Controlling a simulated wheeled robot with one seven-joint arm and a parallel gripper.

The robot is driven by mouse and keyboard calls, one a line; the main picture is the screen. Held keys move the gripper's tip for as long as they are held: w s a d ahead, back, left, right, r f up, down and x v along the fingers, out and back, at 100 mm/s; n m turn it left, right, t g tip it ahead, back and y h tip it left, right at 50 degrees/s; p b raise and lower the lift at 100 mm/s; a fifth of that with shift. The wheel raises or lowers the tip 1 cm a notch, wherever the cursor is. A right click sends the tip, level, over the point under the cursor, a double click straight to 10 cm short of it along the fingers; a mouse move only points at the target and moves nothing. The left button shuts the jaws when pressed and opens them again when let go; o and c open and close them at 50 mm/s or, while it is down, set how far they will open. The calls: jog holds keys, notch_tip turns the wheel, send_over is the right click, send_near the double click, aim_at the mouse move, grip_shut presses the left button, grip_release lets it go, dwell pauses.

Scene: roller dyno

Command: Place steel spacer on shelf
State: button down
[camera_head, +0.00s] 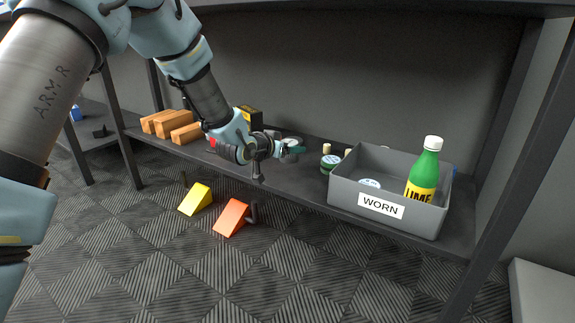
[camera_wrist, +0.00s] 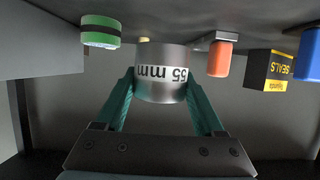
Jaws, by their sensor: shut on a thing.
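The steel spacer (camera_wrist: 160,62) is a short bright cylinder with a white "55 mm" label, upside down in the wrist view. My gripper (camera_wrist: 160,82) is shut on it, with one teal finger on each side. In the head view my gripper (camera_head: 288,147) is at the middle of the dark shelf (camera_head: 303,180), and the spacer there is small and partly hidden by the fingers. I cannot tell whether the spacer touches the shelf or is held just above it.
A grey "WORN" bin (camera_head: 345,203) with a green-and-yellow bottle (camera_head: 424,170) stands at the right. A green-banded roll (camera_head: 330,163) sits beside it. Orange blocks (camera_head: 172,124) and a black SEALS box (camera_wrist: 268,72) lie left. Yellow (camera_head: 196,199) and orange wedges (camera_head: 231,217) are on the floor.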

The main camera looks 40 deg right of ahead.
aim_at(284, 160)
notch_tip(284, 160, down, 4)
jog(key=shift+f+b, duration=0.15)
jog(key=shift+b, duration=0.85)
grip_release()
jog(key=shift+f, duration=0.1)
jog(key=shift+a+r, duration=0.15)
jog(key=shift+r, duration=0.1)
jog(key=p+v, duration=0.4)
jog(key=v, duration=0.7)
jog(key=shift+a+r+p, duration=0.2)
jog(key=shift+a+p, duration=0.1)
jog(key=shift+p, duration=0.05)
